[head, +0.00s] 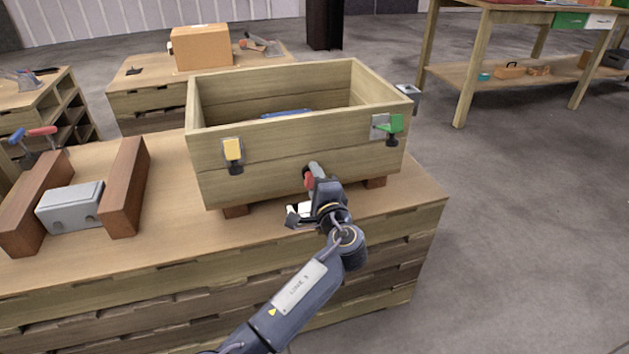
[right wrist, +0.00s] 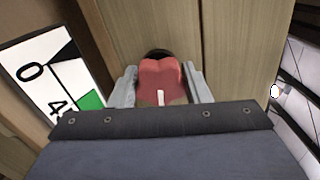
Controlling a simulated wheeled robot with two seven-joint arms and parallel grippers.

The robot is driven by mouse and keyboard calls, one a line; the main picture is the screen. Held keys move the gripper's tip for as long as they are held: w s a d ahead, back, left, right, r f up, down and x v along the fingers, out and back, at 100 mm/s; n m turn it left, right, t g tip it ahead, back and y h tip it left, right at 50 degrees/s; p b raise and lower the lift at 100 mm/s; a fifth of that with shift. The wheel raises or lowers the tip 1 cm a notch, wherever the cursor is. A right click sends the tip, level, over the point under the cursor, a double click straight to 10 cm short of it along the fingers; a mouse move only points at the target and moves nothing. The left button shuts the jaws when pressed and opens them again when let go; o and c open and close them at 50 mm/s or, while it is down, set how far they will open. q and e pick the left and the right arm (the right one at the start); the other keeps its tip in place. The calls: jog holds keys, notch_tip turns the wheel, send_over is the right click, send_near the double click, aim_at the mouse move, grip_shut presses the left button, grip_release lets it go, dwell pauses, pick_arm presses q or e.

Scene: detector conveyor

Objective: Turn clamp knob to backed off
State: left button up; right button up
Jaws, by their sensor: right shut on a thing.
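The red clamp knob (head: 309,180) sits low on the front wall of a wooden crate (head: 290,160). My right gripper (head: 315,178) reaches it from the front. In the right wrist view the knob (right wrist: 160,80) is lobed, with a white pointer mark toward the gripper's palm. My right gripper (right wrist: 160,88) is shut on it, one grey finger on each side. A white dial card (right wrist: 62,82) with black digits and a green patch stands left of the knob. It also shows as a white patch beside the gripper in the head view (head: 299,211). My left gripper is not in view.
A yellow latch (head: 233,150) and a green latch (head: 390,124) are on the crate's front. The crate stands on blocks on a wooden workbench (head: 170,220). A grey metal box (head: 70,208) lies between two brown blocks at left. Open floor lies to the right.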

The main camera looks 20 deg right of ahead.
jog(key=shift+n, duration=0.6)
jog(key=o, duration=1)
jog(key=s, duration=0.7)
jog(key=shift+s+d+p, duration=0.15)
jog(key=shift+s+p, duration=0.25)
jog(key=shift+p, duration=0.05)
